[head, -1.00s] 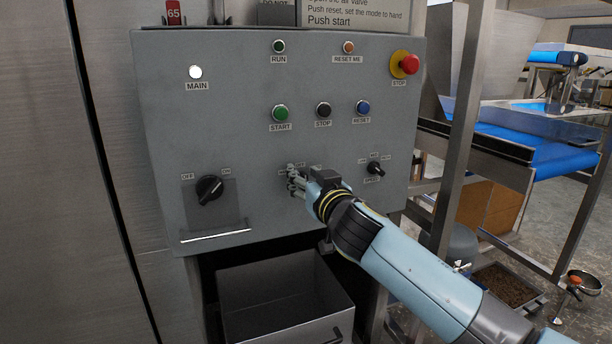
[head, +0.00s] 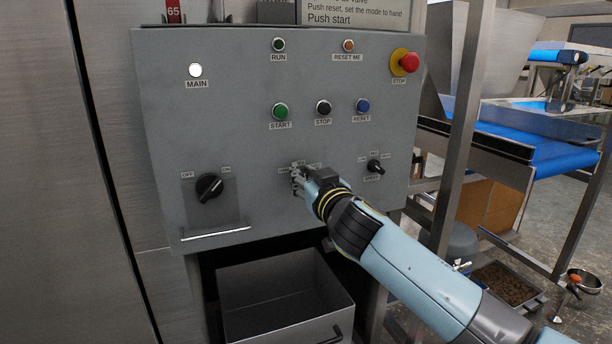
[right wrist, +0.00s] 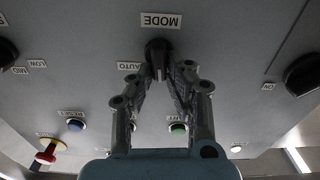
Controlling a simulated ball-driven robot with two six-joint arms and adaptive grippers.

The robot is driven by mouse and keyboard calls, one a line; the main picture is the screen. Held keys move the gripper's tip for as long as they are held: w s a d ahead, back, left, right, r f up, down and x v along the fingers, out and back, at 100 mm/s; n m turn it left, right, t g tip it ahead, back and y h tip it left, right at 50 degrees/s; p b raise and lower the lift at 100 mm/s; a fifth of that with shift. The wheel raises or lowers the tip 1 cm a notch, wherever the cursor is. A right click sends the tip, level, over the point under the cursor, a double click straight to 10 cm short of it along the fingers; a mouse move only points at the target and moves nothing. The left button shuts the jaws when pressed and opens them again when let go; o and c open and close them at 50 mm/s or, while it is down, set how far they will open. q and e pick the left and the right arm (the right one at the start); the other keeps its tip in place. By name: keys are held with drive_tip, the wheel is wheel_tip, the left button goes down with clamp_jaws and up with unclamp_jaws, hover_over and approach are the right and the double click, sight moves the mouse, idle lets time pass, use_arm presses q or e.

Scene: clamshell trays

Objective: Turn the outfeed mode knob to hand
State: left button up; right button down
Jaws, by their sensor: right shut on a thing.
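The outfeed mode knob (right wrist: 158,52) is black and round, beside an upside-down MODE label (right wrist: 161,20) in the right wrist view. An AUTO label (right wrist: 130,66) sits to its left there; any label on its other side is hidden by a finger. My right gripper (right wrist: 166,72) has its two fingers on either side of the knob and is shut on it. In the head view my right gripper (head: 298,180) is at the lower middle of the grey panel (head: 240,130) and covers most of the knob. My left gripper is not in view.
The speed knob (head: 374,166) is close on the right, and the OFF/ON switch (head: 209,187) is farther left. Start (head: 281,112), stop (head: 323,109) and reset (head: 362,106) buttons are above. A red stop button (head: 410,63) is at the upper right. An open metal bin (head: 285,312) is below.

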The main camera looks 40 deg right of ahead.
drive_tip(key=shift+w+a+f+n, duration=0.1)
drive_tip(key=shift+a+n, duration=0.1)
drive_tip(key=shift+n, duration=1.25)
drive_tip(key=shift+a+f+n, duration=0.1)
drive_tip(key=shift+a+n, duration=0.05)
drive_tip(key=shift+n, duration=1.35)
drive_tip(key=shift+w+a+n, duration=0.1)
drive_tip(key=shift+a+n, duration=0.1)
drive_tip(key=shift+n, duration=1.25)
drive_tip(key=c, duration=1.3)
unclamp_jaws()
drive_tip(key=shift+f, duration=0.1)
drive_tip(key=v, duration=1.2)
